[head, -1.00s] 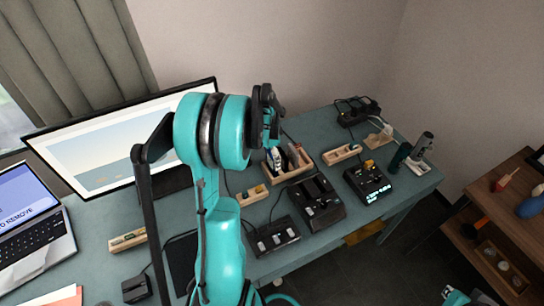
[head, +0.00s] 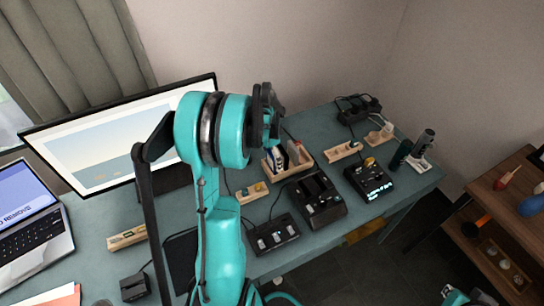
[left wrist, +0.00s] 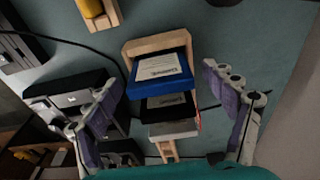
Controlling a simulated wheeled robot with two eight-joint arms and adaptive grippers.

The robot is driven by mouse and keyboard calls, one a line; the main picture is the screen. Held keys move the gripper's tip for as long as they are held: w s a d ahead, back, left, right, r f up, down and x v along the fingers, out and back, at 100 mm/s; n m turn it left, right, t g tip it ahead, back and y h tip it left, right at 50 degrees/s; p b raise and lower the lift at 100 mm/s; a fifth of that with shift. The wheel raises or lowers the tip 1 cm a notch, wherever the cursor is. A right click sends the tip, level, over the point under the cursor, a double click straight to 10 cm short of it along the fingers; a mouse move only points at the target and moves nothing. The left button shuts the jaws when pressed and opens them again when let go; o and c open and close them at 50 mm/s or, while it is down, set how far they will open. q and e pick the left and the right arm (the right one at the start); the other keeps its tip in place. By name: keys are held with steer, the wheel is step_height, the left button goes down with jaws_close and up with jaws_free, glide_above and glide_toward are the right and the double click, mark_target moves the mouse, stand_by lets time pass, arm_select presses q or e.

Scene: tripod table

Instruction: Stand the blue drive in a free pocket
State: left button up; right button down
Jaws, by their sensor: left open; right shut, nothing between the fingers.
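The blue drive (left wrist: 160,72), with a white label, sits in a narrow wooden rack (left wrist: 155,43) in the left wrist view. A black drive (left wrist: 168,108) and a grey one (left wrist: 174,129) are beside it in the rack. My left gripper (left wrist: 163,80) is open, with one finger on each side of the rack; I see no contact. In the head view my left gripper (head: 269,118) is above the wooden rack (head: 291,170) and partly hides it. A small part of my right gripper (head: 453,296) shows at the lower right edge, away from the table, with no object visible in it.
A black dock (head: 317,201), a lower dock (head: 272,237) and a device with a lit display (head: 369,180) stand near the rack. A monitor (head: 95,140) and a laptop (head: 35,210) are on the left. Cables cross the desk. A wooden shelf (head: 510,215) stands at the right.

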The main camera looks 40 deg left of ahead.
arm_select(q)
step_height(320, 180, up, 12)
steer(key=s, duration=0.1)
steer(key=shift+s+a, duration=0.2)
steer(key=shift+a, duration=0.05)
stand_by(0.5)
steer(key=s+d+n+t, duration=0.2)
steer(key=s+d, duration=0.3)
steer(key=d, duration=0.8)
steer(key=s+d+r+n+t, duration=0.1)
steer(key=s+d+t, duration=0.3)
steer(key=d, duration=0.9)
steer(key=shift+s+d+r+n+y, duration=0.3)
steer(key=shift+s+n, duration=0.4)
steer(key=shift+s, duration=0.05)
